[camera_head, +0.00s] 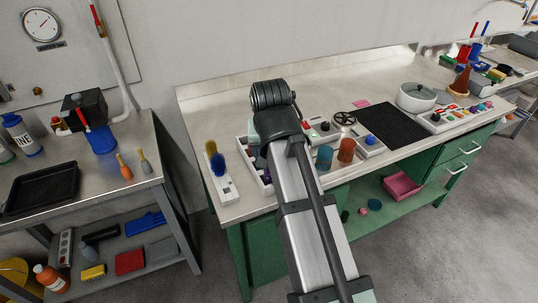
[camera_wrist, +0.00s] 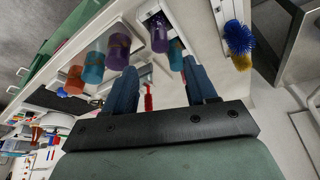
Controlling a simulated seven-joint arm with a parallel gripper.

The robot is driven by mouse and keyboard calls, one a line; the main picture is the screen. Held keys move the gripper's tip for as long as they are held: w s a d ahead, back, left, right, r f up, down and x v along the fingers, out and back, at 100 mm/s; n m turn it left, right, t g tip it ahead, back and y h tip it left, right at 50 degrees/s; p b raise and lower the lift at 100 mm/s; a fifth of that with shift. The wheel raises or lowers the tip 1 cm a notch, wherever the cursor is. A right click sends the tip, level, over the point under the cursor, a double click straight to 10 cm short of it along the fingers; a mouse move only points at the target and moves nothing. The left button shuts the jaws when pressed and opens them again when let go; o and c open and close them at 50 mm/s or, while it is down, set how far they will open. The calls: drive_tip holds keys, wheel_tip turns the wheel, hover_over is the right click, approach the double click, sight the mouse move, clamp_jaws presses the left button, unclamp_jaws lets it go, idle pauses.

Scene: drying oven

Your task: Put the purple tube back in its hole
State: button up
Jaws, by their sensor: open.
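In the wrist view, a purple tube (camera_wrist: 159,38) stands at the edge of a white rack (camera_wrist: 147,11), beyond my fingertips. I cannot tell whether it sits in a hole. A tube with purple and teal parts (camera_wrist: 177,55) is close to it, nearer my right-hand finger. My gripper (camera_wrist: 160,68) is open, with its two blue fingers apart and nothing clearly between them. In the head view my arm hides the gripper and part of the white rack (camera_head: 242,148); a small dark purple shape (camera_head: 267,180) shows at the rack's front.
Teal (camera_head: 324,156) and orange (camera_head: 346,149) cylinders stand right of my arm. A black mat (camera_head: 392,127) and a white pot (camera_head: 416,97) are further right.

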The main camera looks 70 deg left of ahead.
drive_tip(key=shift+s+d+r, duration=0.1)
drive_tip(key=shift+d+r, duration=0.15)
drive_tip(key=shift+r, duration=0.45)
drive_tip(key=w+d+f+m+h, duration=0.2)
drive_tip(key=w+d+f, duration=0.4)
drive_tip(key=w+f, duration=0.45)
drive_tip(key=w+d+f+m+h, duration=0.1)
drive_tip(key=w+d+f, duration=0.6)
drive_tip(key=w+f, duration=0.4)
drive_tip(key=w+d+f+m+g+h, duration=0.1)
drive_tip(key=w+d+f+m+g, duration=0.15)
drive_tip(key=d+f, duration=1.05)
drive_tip(key=w+d+f+m+g+h, duration=0.15)
drive_tip(key=w+d+f, duration=0.25)
drive_tip(key=d+f, duration=0.9)
drive_tip(key=s+d+f+m+g, duration=0.1)
drive_tip(key=s+d+f, duration=0.15)
drive_tip(key=d, duration=0.45)
drive_tip(key=s+d+f+m, duration=0.2)
drive_tip(key=d+f, duration=0.2)
drive_tip(key=d, duration=0.3)
drive_tip(key=s+d+f+m+g+y, duration=0.1)
drive_tip(key=s+d+f, duration=0.3)
drive_tip(key=s+d, duration=0.4)
drive_tip(key=s+d+f+m+g, duration=0.2)
drive_tip(key=s+d+f, duration=0.2)
drive_tip(key=s+d, duration=0.3)
drive_tip(key=shift+s+d+f+m+y, duration=0.2)
drive_tip(key=shift+s+d+m+y, duration=0.15)
drive_tip(key=shift+s, duration=0.85)
